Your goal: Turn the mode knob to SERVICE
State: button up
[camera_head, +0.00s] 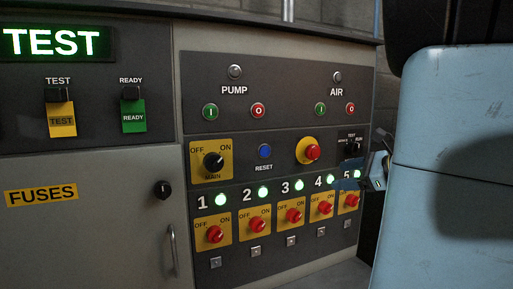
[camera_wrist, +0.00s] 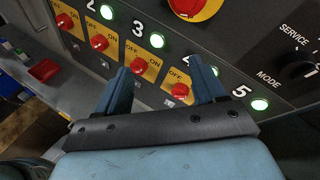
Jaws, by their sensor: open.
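The mode knob (camera_head: 352,149) is a small black knob on the dark panel at the right, with TEST above it and RUN to its right. Its pointer is too small to read. In the wrist view the dark knob (camera_wrist: 298,66) is at the right edge, between the SERVICE and MODE labels. My gripper (camera_wrist: 158,72) is open and empty, its two blue fingers in front of the numbered switches, left of the knob in that view. In the head view my gripper (camera_head: 368,172) is close to the panel, just below and right of the knob.
A lit green display (camera_head: 55,42) reads TEST. A red emergency-type button (camera_head: 312,152) on a yellow base is left of the knob. Several red rotary switches (camera_head: 294,215) with lit green lamps run below. My large pale blue arm link fills the right side.

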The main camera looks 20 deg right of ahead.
aim_at(359, 149)
jog(key=s+d+r+m+t+h, duration=0.1)
jog(key=d+r+m+t+h, duration=0.2)
jog(key=d, duration=0.5)
jog(key=s+d+m+t+h, duration=0.1)
jog(key=d+m+t, duration=0.2)
jog(key=d+m, duration=0.4)
jog(key=shift+n, duration=0.7)
jog(key=w, duration=0.4)
jog(key=w+a, duration=0.1)
jog(key=w, duration=0.8)
jog(key=shift+w+a+r, duration=0.15)
jog(key=shift+w+r, duration=0.05)
jog(key=shift+w, duration=0.05)
